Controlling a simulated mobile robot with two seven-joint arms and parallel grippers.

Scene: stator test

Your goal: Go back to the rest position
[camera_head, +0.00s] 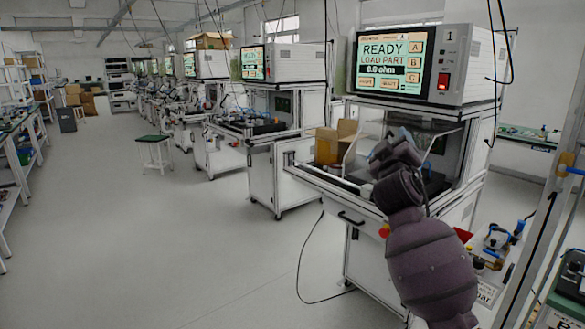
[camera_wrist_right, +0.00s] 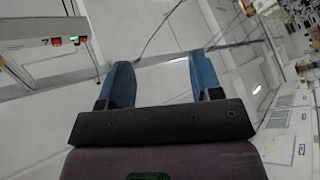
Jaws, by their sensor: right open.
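My right arm comes in from the lower right in the head view. My right gripper (camera_head: 398,146) is in front of the nearest test station (camera_head: 420,65), before its work opening. The station's screen reads READY, LOAD PART and 0.0 ohm. My left gripper is not in the head view.
A cardboard box (camera_head: 335,143) stands at the nearest station. More stations recede in a row to the left, and a green-topped stool (camera_head: 154,139) stands in the aisle. The grey floor (camera_head: 180,235) at left is clear. A cable (camera_head: 300,265) hangs down to the floor.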

